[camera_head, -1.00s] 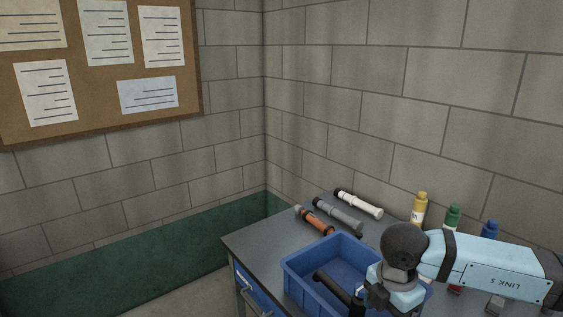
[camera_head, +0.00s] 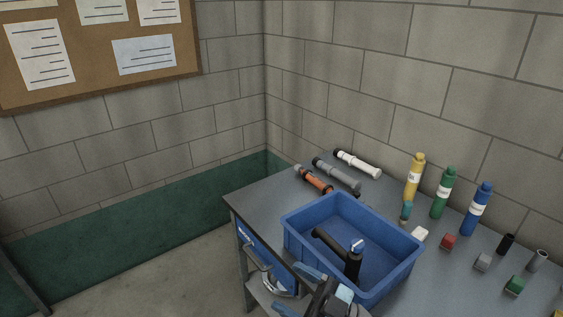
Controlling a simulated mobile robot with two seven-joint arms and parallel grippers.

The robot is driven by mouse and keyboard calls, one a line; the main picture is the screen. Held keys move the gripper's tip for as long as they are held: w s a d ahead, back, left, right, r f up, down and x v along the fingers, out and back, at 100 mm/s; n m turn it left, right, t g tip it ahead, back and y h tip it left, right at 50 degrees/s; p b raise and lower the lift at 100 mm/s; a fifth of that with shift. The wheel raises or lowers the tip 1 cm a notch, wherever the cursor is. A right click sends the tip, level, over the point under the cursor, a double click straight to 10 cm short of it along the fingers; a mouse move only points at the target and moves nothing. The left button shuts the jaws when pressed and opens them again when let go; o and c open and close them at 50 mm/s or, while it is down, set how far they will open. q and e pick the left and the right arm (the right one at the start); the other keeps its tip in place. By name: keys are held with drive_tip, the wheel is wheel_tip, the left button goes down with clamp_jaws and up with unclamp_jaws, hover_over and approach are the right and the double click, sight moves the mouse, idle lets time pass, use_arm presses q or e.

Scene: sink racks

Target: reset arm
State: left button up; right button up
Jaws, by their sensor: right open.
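My right gripper (camera_head: 326,288) is at the bottom edge, in front of the near side of the blue bin (camera_head: 301,252). It is partly cut off by the frame; its jaws are open and I see nothing held in them. A black angled object (camera_head: 333,242) with a shiny metal bit at its bend lies inside the bin, clear of my gripper as far as I can tell. My left gripper is not in view.
The bin stands on a grey table (camera_head: 262,200) against the block wall. Orange, grey and white cylinders lie behind it. Yellow (camera_head: 414,176), green (camera_head: 443,192) and blue (camera_head: 476,208) bottles stand right of it, with several small blocks. A drawer handle (camera_head: 262,266) juts out in front.

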drive_tip(key=w+d+f+m+t+h, duration=0.1)
drive_tip(key=d+f+m+t+h, duration=0.5)
drive_tip(key=f+m+t+h, duration=0.15)
drive_tip(key=s+d+f+m+g+h, duration=0.1)
drive_tip(key=s+d+f+m+h, duration=0.1)
drive_tip(key=f, duration=0.4)
drive_tip(key=s+d+f+m+g+h, duration=0.2)
drive_tip(key=s+d+f+h, duration=0.3)
drive_tip(key=s+f, duration=0.1)
drive_tip(key=s+d+f+m+g+h+p, duration=0.1)
drive_tip(key=s+d+f+m+g+h, duration=0.1)
drive_tip(key=f, duration=0.6)
drive_tip(key=s+d+h, duration=0.1)
drive_tip(key=s+d, duration=0.1)
drive_tip(key=s, duration=0.1)
drive_tip(key=shift+d+m, duration=0.2)
drive_tip(key=shift+m, duration=0.15)
